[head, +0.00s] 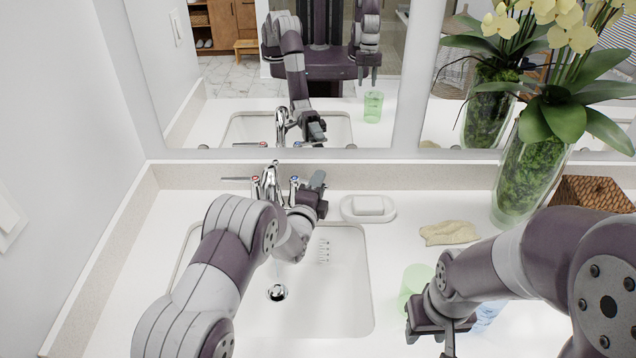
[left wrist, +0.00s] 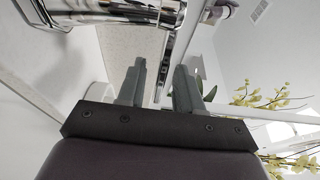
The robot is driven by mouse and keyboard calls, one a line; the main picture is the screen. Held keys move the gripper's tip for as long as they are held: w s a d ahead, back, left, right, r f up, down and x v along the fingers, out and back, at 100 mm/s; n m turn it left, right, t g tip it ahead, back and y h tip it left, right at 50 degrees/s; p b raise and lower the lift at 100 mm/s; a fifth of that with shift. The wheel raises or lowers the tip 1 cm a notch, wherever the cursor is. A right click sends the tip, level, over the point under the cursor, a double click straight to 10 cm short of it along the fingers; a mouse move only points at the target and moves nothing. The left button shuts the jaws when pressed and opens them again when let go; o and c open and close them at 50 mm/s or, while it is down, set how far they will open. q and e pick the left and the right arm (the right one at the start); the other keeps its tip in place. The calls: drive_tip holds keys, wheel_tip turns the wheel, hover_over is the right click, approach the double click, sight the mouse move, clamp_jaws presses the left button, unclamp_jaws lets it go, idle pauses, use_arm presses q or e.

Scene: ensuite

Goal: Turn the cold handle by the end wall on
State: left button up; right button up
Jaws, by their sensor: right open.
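The chrome tap (head: 270,180) stands at the back of the sink nearest the left wall. Its cold handle (head: 294,184), marked blue, is on the right of the spout; its lever is largely hidden by my left gripper. The red-marked hot handle (head: 254,184) is on the left, its lever pointing left. My left gripper (head: 318,181) is just right of the cold handle; I cannot tell if they touch. My right gripper (head: 443,343) is open over the counter.
The white sink (head: 340,300) lies below my left arm. A soap dish (head: 368,208), a beige cloth (head: 450,233), a green cup (head: 415,282) and a glass vase with orchids (head: 520,180) stand to the right. The mirror (head: 360,60) and left wall (head: 60,120) bound the counter.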

use_arm(q)
drive_tip(key=shift+w, duration=0.15)
drive_tip(key=shift+a, duration=0.1)
use_arm(e)
drive_tip(key=shift+a, duration=0.15)
use_arm(q)
clamp_jaws()
drive_tip(key=shift+f+h+b, duration=0.15)
drive_tip(key=shift+h+b, duration=0.3)
drive_tip(key=shift+h, duration=0.05)
drive_tip(key=shift+s+a+m+g+h+b, duration=0.15)
drive_tip(key=shift+s+m+g+h+b, duration=0.15)
drive_tip(key=shift+m+h, duration=0.15)
use_arm(e)
drive_tip(key=shift+f, duration=0.7)
use_arm(q)
unclamp_jaws()
drive_tip(key=b+v, duration=0.2)
drive_tip(key=v, duration=1)
drive_tip(key=shift+s, duration=0.35)
use_arm(e)
drive_tip(key=shift+f, duration=0.95)
